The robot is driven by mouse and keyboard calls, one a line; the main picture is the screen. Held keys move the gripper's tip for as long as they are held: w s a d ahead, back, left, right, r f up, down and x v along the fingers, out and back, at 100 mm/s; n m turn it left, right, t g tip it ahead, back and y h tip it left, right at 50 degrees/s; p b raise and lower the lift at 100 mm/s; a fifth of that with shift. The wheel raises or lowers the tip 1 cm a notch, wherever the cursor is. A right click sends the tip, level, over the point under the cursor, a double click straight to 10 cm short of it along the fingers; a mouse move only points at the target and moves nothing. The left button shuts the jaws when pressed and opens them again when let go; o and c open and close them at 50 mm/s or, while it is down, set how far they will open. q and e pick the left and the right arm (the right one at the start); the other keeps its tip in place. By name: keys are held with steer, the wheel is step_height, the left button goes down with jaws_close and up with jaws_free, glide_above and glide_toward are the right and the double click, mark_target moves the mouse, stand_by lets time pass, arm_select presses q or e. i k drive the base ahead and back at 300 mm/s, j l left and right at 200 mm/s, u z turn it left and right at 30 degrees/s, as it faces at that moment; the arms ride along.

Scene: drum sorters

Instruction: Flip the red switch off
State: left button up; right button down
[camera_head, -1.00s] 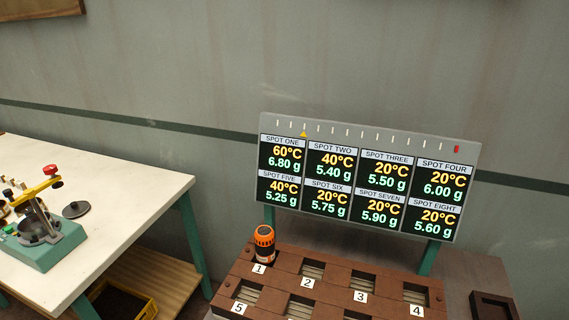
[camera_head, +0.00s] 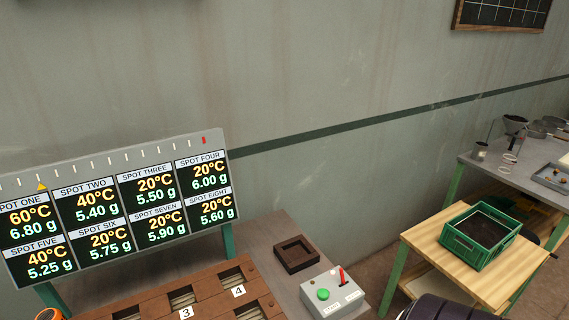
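The red switch (camera_head: 341,275) is a small red lever standing up on a light grey control box (camera_head: 334,296) at the bottom middle of the head view. A round green button (camera_head: 323,294) sits to its left on the same box. Small labels on the box are too small to read surely. Neither of my grippers shows in the view.
A display board (camera_head: 120,200) with temperatures and weights stands at the left, above a brown numbered slot rack (camera_head: 205,295). A dark square tray (camera_head: 296,254) lies behind the control box. A green crate (camera_head: 481,236) stands on a wooden table (camera_head: 425,240) at the right. A dark rounded object (camera_head: 440,308) shows at the bottom edge.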

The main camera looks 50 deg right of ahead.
mark_target(342, 276)
steer(key=z, duration=1.9)
steer(key=k+l+z, duration=0.1)
steer(key=k+z, duration=0.35)
steer(key=i+l, duration=0.15)
steer(key=i, duration=0.25)
